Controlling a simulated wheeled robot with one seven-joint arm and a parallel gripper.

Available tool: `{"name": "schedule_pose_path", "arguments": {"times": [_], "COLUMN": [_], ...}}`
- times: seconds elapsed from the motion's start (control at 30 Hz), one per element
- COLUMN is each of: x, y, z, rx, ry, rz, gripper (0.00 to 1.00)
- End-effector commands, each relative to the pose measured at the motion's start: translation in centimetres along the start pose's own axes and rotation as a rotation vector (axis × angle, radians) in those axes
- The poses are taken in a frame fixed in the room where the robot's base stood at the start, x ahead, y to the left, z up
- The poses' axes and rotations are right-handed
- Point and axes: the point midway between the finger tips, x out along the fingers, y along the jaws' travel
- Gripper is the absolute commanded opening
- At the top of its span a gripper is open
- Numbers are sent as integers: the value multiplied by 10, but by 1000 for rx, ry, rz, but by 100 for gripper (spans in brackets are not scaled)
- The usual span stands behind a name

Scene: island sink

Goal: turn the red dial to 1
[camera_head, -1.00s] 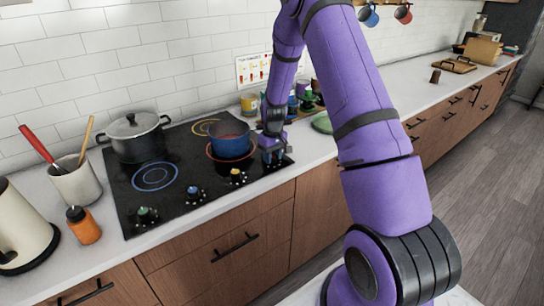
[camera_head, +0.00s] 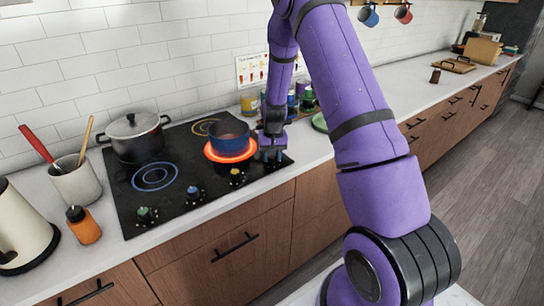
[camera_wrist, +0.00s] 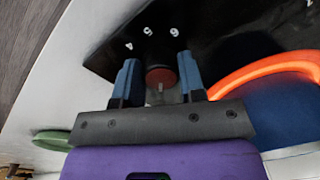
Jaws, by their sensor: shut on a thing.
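The red dial (camera_wrist: 161,76) sits between the two blue fingers of my gripper (camera_wrist: 157,70) in the wrist view, with a pale pointer mark on its face. My gripper is shut on this dial. White numerals 4, 5 and 6 show on the black stove panel beside it; the 1 is not visible. In the head view my gripper (camera_head: 271,154) is at the right front corner of the black stove (camera_head: 168,202) and hides the dial. The burner ring (camera_head: 230,149) next to it glows bright orange under a blue pot (camera_head: 229,135).
Green (camera_head: 147,214), blue (camera_head: 193,193) and yellow (camera_head: 236,177) dials line the stove's front edge. A grey lidded pot (camera_head: 136,137) stands at the back left.

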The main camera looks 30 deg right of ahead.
Motion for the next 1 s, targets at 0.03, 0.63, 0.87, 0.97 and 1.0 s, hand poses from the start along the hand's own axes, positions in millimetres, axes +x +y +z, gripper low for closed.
{"name": "schedule_pose_path", "arguments": {"times": [0.03, 0.63, 0.87, 0.97, 1.0], "x": [0, 0, -11, -26, -33], "y": [0, 0, 0, 0, 0], "z": [0, 0, -1, -1, -1], "rx": [1, 0, 0, 0, 0], "ry": [2, 1, 3, 4, 5], "rz": [0, 0, -1, 0, 0], "gripper": [13, 62, 62, 62, 62]}}
